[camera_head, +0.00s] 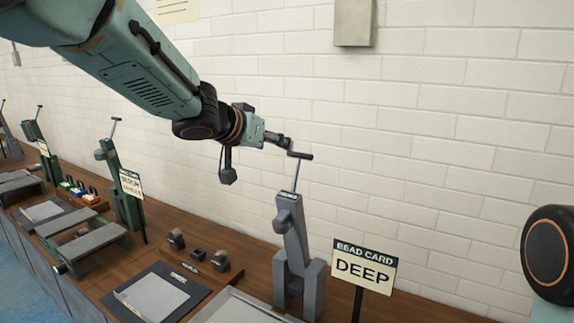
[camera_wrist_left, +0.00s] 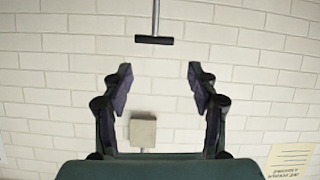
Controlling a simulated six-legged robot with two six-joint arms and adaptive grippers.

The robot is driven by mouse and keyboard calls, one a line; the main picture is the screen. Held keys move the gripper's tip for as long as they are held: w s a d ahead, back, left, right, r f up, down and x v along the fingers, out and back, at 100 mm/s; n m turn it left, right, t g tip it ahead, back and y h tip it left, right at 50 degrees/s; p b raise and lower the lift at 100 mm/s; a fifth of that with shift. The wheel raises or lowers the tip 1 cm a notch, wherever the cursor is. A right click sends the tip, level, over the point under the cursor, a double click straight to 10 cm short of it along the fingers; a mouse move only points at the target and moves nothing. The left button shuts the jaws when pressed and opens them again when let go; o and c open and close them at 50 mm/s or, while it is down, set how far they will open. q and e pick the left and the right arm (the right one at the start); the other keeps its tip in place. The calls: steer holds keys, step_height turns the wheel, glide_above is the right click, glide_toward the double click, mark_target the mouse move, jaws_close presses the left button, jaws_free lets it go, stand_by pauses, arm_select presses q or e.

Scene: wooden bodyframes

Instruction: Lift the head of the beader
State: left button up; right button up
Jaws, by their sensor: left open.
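A grey beader (camera_head: 292,245) stands upright on the wooden bench, with a thin rod rising from its top to a dark T-handle (camera_head: 300,155). My left gripper (camera_head: 287,144) is at the height of this handle, close to it. In the left wrist view the gripper (camera_wrist_left: 160,78) is open and empty. The T-handle (camera_wrist_left: 154,40) shows just beyond the fingertips, roughly centred between them and not between the fingers. The head view is too small to show whether they touch. My right gripper is out of view.
A "BEAD CARD DEEP" sign (camera_head: 364,266) stands right of the beader. Green machines with similar handles (camera_head: 120,180) stand further left. A wooden block with grey rollers (camera_head: 205,258) and a tray (camera_head: 158,294) lie nearer. The brick wall (camera_head: 430,130) is behind.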

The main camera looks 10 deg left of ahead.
arm_select(q)
steer(key=shift+n+t+h, duration=0.4)
steer(key=shift+t+h, duration=0.3)
steer(key=shift+t, duration=0.2)
steer(key=s+f+b, duration=0.2)
steer(key=s+a+f+b, duration=0.1)
steer(key=s+f+b, duration=0.1)
steer(key=shift+s+f+b, duration=0.15)
steer(key=shift+s+b, duration=0.15)
steer(key=c, duration=0.6)
steer(key=shift+s+a+f+t, duration=0.1)
steer(key=shift+s+t, duration=0.2)
steer(key=shift+s, duration=0.05)
steer(key=shift+c, duration=0.7)
steer(key=shift+s+a+m+t, duration=0.3)
steer(key=shift+m+t, duration=0.1)
steer(key=c, duration=0.3)
steer(key=shift+r, duration=0.4)
jaws_close()
steer(key=m+p, duration=0.1)
steer(key=p, duration=0.2)
glide_toward(295, 155)
steer(key=x, duration=0.5)
steer(key=shift+w+d, duration=0.25)
steer(key=shift+w, duration=0.1)
steer(key=shift+w+d+f, duration=0.2)
steer(key=shift+w, duration=0.3)
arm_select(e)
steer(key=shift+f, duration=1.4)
